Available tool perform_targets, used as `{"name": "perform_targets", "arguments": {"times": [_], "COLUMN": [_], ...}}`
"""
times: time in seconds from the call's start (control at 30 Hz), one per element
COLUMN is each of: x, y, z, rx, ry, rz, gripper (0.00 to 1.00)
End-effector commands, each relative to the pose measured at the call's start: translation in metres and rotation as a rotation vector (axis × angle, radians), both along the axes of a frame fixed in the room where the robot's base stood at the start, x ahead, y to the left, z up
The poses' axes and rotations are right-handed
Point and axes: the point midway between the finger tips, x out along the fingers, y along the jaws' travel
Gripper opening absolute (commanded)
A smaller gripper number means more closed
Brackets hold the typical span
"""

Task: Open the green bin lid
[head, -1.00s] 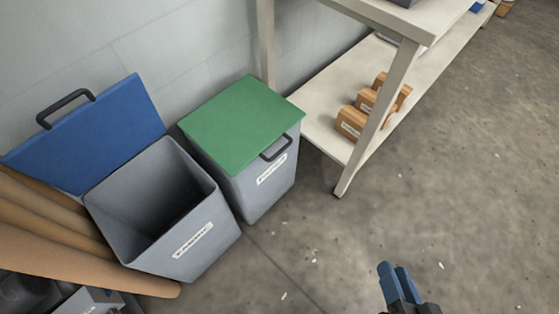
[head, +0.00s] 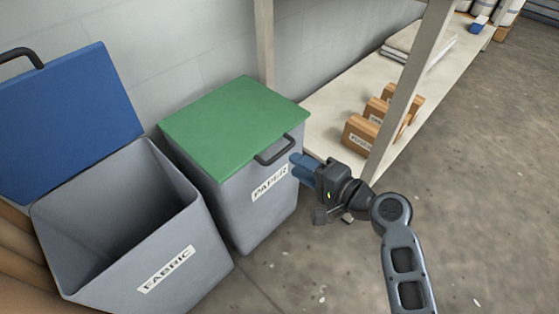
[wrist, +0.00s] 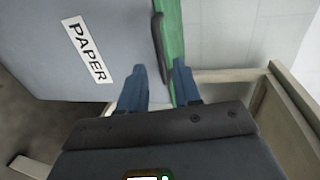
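The green lid (head: 235,120) lies closed on the grey bin labelled PAPER (head: 240,205). Its dark handle (head: 274,150) sticks out at the front edge. My gripper (head: 296,167) is just right of the handle, its blue fingers pointing at it. In the wrist view my gripper (wrist: 160,82) has its two fingers apart with a gap between them. The handle (wrist: 159,48) lies just ahead of the fingertips, roughly in line with the gap, with the green lid edge (wrist: 172,40) beside it. Nothing is held.
The grey FABRIC bin (head: 165,250) stands at the left with its blue lid (head: 70,115) raised. A pale shelf unit (head: 335,110) with small brown boxes (head: 362,132) stands right of the PAPER bin, close behind my gripper. Open floor (head: 320,270) lies in front.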

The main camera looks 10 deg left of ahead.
Motion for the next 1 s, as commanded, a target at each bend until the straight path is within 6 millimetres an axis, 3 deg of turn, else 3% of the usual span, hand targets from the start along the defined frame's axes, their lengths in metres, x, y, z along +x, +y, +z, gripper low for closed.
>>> {"name": "perform_targets", "arguments": {"times": [0.5,0.87,1.0], "x": [0.040,0.044,0.044], "y": [0.052,0.056,0.056], "z": [-0.015,-0.015,-0.015], "rx": [-0.001,-0.002,-0.002], "ry": [-0.002,-0.001,-0.001], "rz": [-0.001,-0.002,-0.002], "gripper": [0.33,0.33,0.20]}}
